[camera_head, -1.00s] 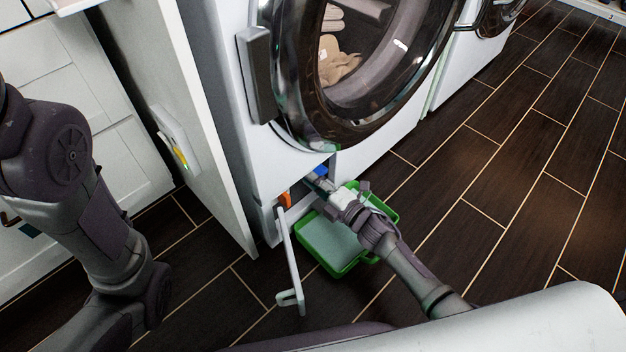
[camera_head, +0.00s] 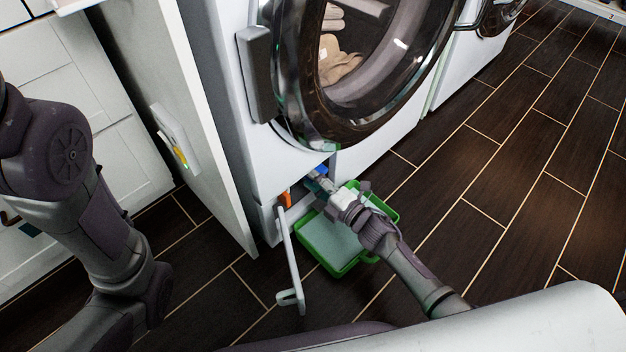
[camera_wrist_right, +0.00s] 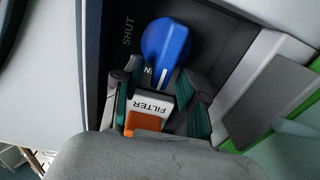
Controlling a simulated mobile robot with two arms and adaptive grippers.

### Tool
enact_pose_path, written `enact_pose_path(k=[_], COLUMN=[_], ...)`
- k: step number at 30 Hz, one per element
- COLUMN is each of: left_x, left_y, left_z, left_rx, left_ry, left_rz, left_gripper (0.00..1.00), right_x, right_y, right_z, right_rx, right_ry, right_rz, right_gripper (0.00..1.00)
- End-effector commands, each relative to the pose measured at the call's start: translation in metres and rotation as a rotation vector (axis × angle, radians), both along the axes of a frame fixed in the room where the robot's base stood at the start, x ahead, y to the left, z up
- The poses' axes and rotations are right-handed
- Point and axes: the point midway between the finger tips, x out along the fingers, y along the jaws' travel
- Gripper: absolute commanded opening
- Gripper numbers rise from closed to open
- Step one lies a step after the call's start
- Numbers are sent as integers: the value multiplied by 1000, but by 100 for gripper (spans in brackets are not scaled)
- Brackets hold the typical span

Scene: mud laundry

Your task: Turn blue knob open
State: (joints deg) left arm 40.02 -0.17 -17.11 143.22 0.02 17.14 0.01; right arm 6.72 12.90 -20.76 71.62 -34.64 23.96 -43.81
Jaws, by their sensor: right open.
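The blue knob (camera_head: 322,169) is in the low opening at the front of the washing machine. In the right wrist view the knob (camera_wrist_right: 166,45) shows clearly, its white line pointing down the picture. The word SHUT is to its left; another word beside it is partly hidden. My right gripper (camera_head: 317,180) is open at the opening. In the wrist view its teal-padded fingers (camera_wrist_right: 160,105) are spread just below the knob, with nothing held; contact cannot be told. The orange and white FILTER part (camera_wrist_right: 150,112) shows between them. My left gripper is out of view.
A green tray (camera_head: 330,262) lies on the floor under my right arm. The white open flap (camera_head: 291,262) stands out from the machine, left of the tray. The round washer door (camera_head: 375,125) is above. A white panel (camera_head: 205,150) stands to the left. The floor at right is clear.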

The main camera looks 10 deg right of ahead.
Motion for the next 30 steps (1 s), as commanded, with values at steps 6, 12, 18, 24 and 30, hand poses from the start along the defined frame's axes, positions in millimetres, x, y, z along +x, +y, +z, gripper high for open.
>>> enact_pose_path(k=[6,12,18,24,30], left_x=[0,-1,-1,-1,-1], left_y=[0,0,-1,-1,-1], left_z=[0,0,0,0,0], left_rx=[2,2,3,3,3], left_ry=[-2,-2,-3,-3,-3], left_rz=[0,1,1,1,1], left_gripper=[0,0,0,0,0], right_x=[-27,-64,-90,-99,-99], right_y=[-18,-42,-59,-65,-66], right_z=[-2,-2,-1,-1,-1], right_rx=[-3,-2,-2,-1,-1], right_ry=[4,5,2,2,1], right_rz=[-1,0,0,1,1], right_gripper=[42,42,42,42,42])
